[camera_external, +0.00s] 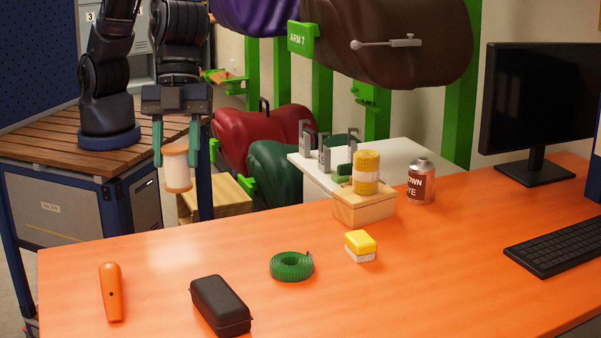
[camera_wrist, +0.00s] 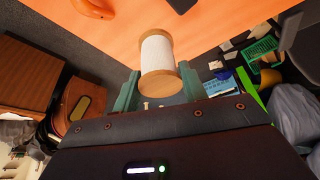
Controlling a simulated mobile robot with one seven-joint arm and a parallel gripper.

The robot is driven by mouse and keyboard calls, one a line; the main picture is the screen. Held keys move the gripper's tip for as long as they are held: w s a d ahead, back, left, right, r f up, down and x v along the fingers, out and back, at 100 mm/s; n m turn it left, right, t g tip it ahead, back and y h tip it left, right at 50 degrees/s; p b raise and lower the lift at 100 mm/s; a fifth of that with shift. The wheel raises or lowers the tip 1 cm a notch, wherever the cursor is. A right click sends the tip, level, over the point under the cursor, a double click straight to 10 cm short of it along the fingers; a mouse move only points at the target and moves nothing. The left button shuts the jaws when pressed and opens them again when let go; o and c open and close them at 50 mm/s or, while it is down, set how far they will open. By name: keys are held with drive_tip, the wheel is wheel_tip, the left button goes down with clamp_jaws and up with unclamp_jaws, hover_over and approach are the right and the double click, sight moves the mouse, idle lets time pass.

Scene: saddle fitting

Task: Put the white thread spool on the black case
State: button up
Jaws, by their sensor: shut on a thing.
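The white thread spool (camera_external: 177,168) has pale wooden ends and hangs upright between the green fingers of my gripper (camera_external: 176,150). My gripper is shut on it, left of the orange table and beyond its far left edge. In the wrist view the spool (camera_wrist: 157,55) sits between the fingertips of my gripper (camera_wrist: 157,82). The black case (camera_external: 220,306) lies closed on the table near the front, below and to the right of the spool. A dark corner at the top of the wrist view (camera_wrist: 181,5) may be the case.
On the orange table (camera_external: 330,295) are an orange tool (camera_external: 111,292), a green tape roll (camera_external: 291,265), a yellow-and-white block (camera_external: 360,246), a wooden box (camera_external: 364,206) bearing a yellow spool (camera_external: 366,172), a can (camera_external: 420,182), a monitor (camera_external: 540,100) and a keyboard (camera_external: 560,243). The table's left rear is clear.

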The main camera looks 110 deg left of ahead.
drive_tip(key=w, duration=0.5)
hover_over(204, 314)
wheel_tip(204, 314, down, 19)
drive_tip(key=shift+f, duration=0.15)
drive_tip(key=shift+f, duration=0.15)
idle(0.3)
drive_tip(key=o, duration=1)
drive_tip(key=shift+c, duration=0.2)
